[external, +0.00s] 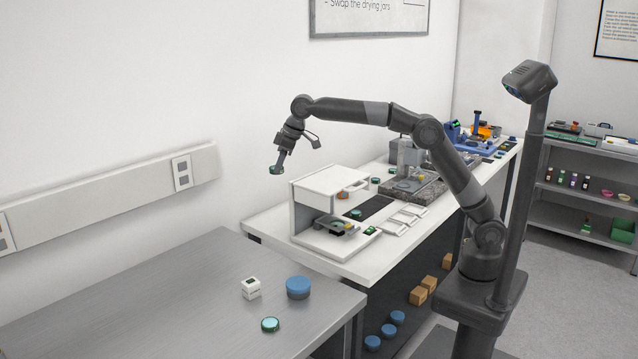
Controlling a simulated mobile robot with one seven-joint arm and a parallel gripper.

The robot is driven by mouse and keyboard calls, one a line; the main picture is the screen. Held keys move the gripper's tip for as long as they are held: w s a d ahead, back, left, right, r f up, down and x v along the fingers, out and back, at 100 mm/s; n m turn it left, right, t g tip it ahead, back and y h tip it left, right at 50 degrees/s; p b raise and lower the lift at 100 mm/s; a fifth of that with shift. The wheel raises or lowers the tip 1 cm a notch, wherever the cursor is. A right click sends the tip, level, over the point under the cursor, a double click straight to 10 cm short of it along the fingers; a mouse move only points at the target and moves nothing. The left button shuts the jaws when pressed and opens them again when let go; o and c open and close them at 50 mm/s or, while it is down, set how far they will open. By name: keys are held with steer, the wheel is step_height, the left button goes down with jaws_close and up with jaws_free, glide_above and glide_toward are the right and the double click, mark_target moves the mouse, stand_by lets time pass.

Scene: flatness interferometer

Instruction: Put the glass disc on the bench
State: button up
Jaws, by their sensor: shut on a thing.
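My gripper (278,165) is shut on a small dark, teal-edged disc (275,171), which looks like the glass disc. It is held in the air near the wall, up and to the left of a white box-shaped instrument (328,182). The disc touches no surface below it. The bench with the white top (270,224) runs along the wall and carries the instrument.
A blue round container (298,287) and a small white cube (251,288) stand on the steel table. White trays (400,220) and a granite slab (412,188) crowd the white bench. The steel table's left part is clear. A grey shelf (575,205) stands at right.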

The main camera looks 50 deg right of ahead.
steer(key=s+a+f+n, duration=0.1)
steer(key=s+a+n, duration=0.1)
steer(key=s+a, duration=0.35)
steer(key=s+a+n, duration=0.1)
steer(key=s+a, duration=0.1)
steer(key=a, duration=0.7)
glide_above(265, 271)
steer(key=s+d, duration=0.1)
step_height(265, 271, down, 18)
steer(key=r, duration=0.1)
steer(key=shift+d+f+g+y, duration=0.1)
steer(key=shift+f+g+y, duration=0.2)
steer(key=shift+f+y, duration=0.15)
step_height(265, 271, down, 10)
steer(key=shift+r, duration=0.25)
steer(key=shift+f, duration=0.1)
steer(key=shift+f, duration=0.15)
steer(key=o, duration=1)
